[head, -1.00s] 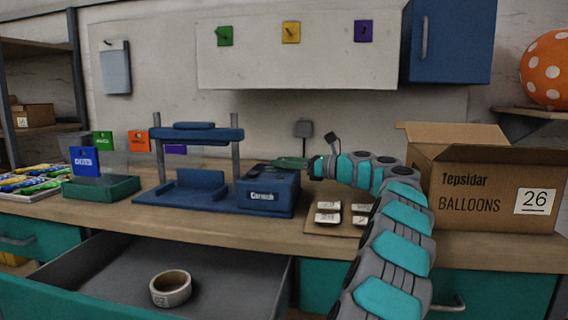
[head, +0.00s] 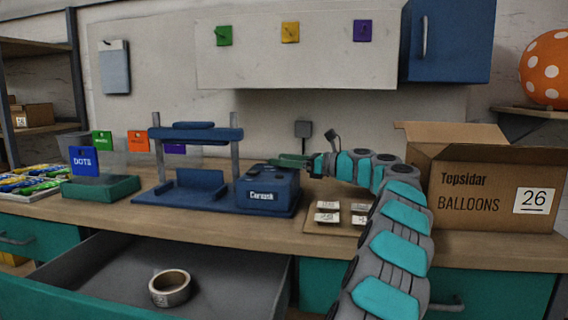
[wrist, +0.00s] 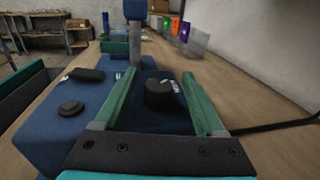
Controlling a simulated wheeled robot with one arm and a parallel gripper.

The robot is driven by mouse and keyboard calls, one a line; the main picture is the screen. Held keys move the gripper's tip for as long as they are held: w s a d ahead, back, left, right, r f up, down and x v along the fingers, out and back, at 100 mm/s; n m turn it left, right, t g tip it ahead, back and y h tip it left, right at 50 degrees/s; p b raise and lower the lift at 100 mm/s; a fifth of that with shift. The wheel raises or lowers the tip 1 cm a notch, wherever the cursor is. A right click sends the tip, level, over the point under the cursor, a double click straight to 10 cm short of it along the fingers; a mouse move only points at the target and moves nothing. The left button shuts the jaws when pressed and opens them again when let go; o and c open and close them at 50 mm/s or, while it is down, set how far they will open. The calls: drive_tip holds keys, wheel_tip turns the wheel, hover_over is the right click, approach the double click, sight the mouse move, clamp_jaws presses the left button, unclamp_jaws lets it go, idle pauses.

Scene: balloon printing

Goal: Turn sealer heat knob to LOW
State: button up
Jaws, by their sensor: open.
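The blue sealer (head: 266,193) stands on the workbench, its box end to the right of its press frame. In the wrist view, its blue top (wrist: 52,130) carries a black round knob (wrist: 72,109), a black elongated part (wrist: 86,74) and a black knob with a white mark (wrist: 158,92). My gripper (wrist: 160,76) is open, its green fingers on either side of the marked knob, with a gap visible on each side. I cannot read the heat setting.
An open drawer (head: 230,262) with a tape roll (head: 170,288) juts out in front. A cardboard box (head: 475,190) stands to the right of my arm. Small labelled tiles (head: 327,217) lie on a board beside the sealer. A green tray (head: 100,190) is at left.

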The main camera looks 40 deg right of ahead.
drive_tip(key=shift+s+a+r, duration=0.1)
drive_tip(key=shift+r, duration=1.35)
drive_tip(key=s+a+b, duration=0.1)
drive_tip(key=s+a, duration=0.3)
drive_tip(key=s, duration=0.2)
drive_tip(key=s+a+r, duration=0.1)
drive_tip(key=s+a, duration=0.3)
drive_tip(key=s, duration=0.3)
drive_tip(key=shift+s+a+r+b, duration=0.15)
drive_tip(key=shift+s+r+b, duration=0.1)
drive_tip(key=shift+b, duration=0.15)
drive_tip(key=shift+a+f, duration=0.1)
